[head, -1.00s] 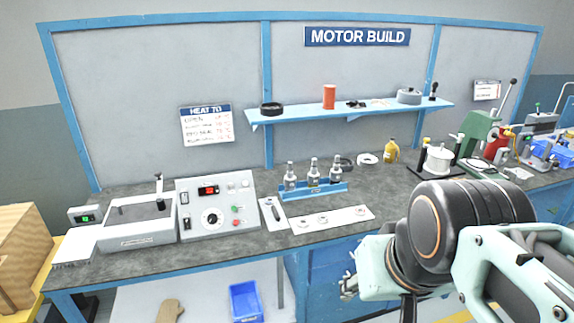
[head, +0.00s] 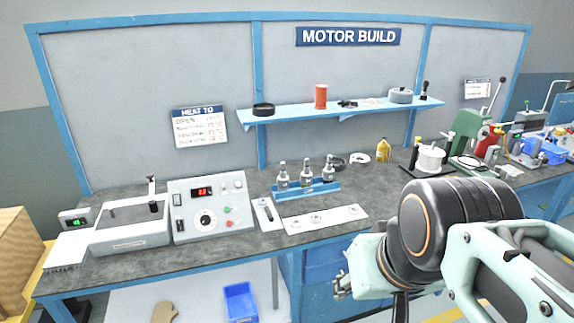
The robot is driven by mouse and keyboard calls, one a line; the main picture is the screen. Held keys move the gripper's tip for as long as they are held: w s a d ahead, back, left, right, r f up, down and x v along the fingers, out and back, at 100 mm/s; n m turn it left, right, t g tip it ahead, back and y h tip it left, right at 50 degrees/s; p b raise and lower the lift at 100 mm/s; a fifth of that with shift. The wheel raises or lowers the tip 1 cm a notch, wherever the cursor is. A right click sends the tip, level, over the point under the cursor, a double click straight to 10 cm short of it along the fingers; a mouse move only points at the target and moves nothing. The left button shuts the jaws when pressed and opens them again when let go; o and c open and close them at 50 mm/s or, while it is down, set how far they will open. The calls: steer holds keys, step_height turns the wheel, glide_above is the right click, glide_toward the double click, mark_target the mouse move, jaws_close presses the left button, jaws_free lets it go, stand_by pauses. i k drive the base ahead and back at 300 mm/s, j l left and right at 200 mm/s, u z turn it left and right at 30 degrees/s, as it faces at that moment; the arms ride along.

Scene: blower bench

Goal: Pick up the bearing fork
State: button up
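A small slim tool with a dark end lies on a narrow white mat (head: 268,222), on the bench right of the control box. It may be the bearing fork, but it is too small to tell its shape. My arm reaches in from the lower right, over the front edge of the bench. My gripper is not clearly shown: only a small metallic part left of the wrist and a dark part at the bottom edge can be seen. Whether it is open or shut cannot be made out. The arm's end is right of and nearer than the white mat, apart from it.
The control box (head: 208,208) and a heater unit (head: 131,226) stand left. A blue rack (head: 305,190) with several metal tool holders stands behind a white strip (head: 323,219) bearing small rings. A green press (head: 468,132) stands right. The bench front (head: 190,257) is mostly clear.

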mark_target(268, 213)
steer(key=i+j, duration=0.35)
steer(key=i, duration=0.2)
steer(key=i+j+z, duration=0.1)
steer(key=i+j, duration=0.25)
steer(key=i, duration=0.15)
